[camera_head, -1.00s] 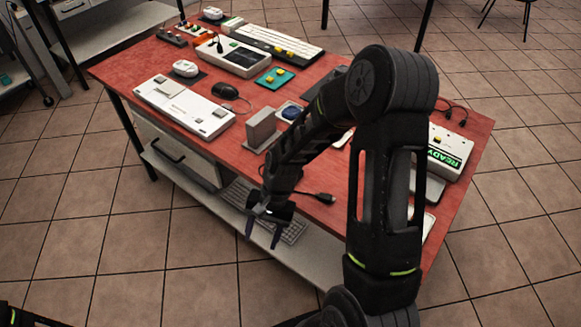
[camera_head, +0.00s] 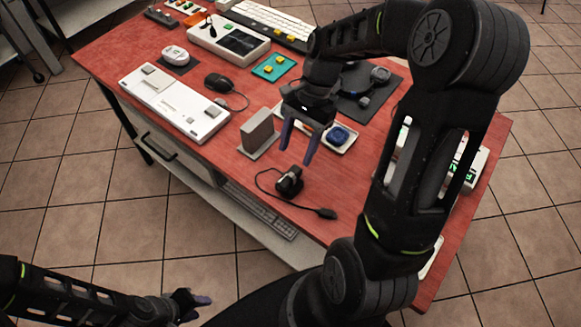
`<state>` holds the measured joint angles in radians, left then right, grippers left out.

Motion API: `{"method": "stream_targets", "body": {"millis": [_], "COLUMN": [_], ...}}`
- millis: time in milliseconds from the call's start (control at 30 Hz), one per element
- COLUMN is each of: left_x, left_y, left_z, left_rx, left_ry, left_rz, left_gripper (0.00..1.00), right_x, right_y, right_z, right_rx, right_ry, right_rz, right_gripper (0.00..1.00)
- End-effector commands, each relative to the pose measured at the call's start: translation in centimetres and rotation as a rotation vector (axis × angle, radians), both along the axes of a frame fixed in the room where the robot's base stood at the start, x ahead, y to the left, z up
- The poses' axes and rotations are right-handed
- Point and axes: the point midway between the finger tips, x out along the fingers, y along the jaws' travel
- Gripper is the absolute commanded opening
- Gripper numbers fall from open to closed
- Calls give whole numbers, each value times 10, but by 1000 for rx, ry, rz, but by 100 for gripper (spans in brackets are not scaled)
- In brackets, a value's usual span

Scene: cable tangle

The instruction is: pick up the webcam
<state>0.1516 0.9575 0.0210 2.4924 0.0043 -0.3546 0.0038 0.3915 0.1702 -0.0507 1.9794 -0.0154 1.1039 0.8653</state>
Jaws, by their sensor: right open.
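The webcam (camera_head: 289,182) is a small black device near the front edge of the red table. Its thin black cable loops around it to a dark plug (camera_head: 326,213) at its lower right. My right gripper (camera_head: 297,156) is open and empty, with its two bluish fingers pointing down. In the picture its fingertips are just above the webcam and apart from it. My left gripper (camera_head: 196,300) is low at the bottom left, off the table and over the floor. Its jaw opening cannot be made out.
A grey upright block (camera_head: 257,133) stands just left of the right gripper. A white tray with a blue round item (camera_head: 338,134) lies behind it. A black mouse (camera_head: 217,82) and white console (camera_head: 173,103) lie further left. The red table (camera_head: 225,172) is bare left of the webcam.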

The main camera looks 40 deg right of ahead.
Motion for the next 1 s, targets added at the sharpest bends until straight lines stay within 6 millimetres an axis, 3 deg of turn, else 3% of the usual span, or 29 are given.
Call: {"method": "stream_targets", "body": {"millis": [267,533,1000], "left_x": [-1,-1,-1], "left_y": [1,0,1], "left_z": [0,3,8], "left_rx": [1,1,2], "left_ry": [1,1,3], "left_rz": [1,1,1], "left_gripper": [36,36,36], "right_x": [0,-3,-5], "right_y": [1,9,15], "right_z": [-1,-22,-35], "right_rx": [0,1,2], "right_ry": [0,0,3], "right_rz": [1,2,2], "right_gripper": [53,53,53]}}
